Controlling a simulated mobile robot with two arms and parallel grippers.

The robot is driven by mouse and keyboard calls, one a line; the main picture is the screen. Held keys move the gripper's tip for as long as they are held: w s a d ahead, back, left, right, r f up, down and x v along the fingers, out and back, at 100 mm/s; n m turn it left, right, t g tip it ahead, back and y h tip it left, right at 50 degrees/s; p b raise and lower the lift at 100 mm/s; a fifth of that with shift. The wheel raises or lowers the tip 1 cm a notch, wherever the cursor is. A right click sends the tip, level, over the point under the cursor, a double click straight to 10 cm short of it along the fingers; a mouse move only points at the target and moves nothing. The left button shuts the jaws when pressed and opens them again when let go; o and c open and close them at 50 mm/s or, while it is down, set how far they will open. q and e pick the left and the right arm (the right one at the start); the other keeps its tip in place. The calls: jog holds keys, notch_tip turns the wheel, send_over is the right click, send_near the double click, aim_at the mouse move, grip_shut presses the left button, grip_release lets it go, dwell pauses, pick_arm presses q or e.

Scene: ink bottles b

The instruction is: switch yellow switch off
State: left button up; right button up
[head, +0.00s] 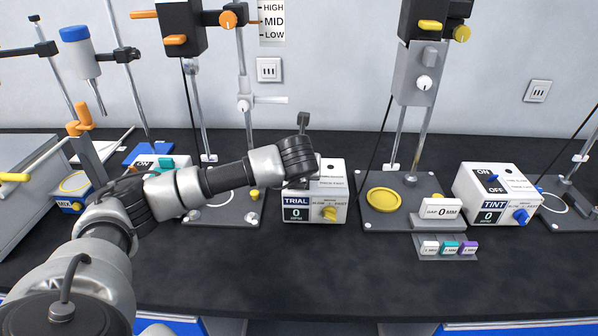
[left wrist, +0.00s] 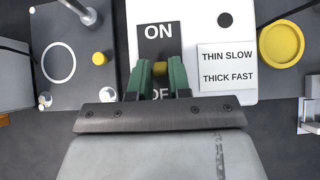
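The white TRIAL box (head: 311,213) stands on the dark bench in the middle of the head view. My left gripper (head: 303,122) reaches over its top and hides the switch there. In the left wrist view the same box (left wrist: 228,32) has a dark ON/OFF plate (left wrist: 158,31). The yellow switch (left wrist: 160,68) sits between my green fingertips (left wrist: 161,78) and fills the narrow gap between them. The fingers appear shut on it. They cover part of the OFF lettering, and the switch's tilt cannot be told. My right gripper is not in view.
A stirrer stand with a yellow dish (head: 384,199) stands right of the box, with a card holder (head: 438,213) in front. The TINT box (head: 497,193) is further right. Another stand base (head: 222,213) is on the left. The front strip of the bench (head: 300,270) is clear.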

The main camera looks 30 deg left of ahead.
pick_arm(q)
jog(key=o, duration=0.4)
jog(key=b+v, duration=0.2)
jog(key=v, duration=0.9)
jog(key=shift+f, duration=0.1)
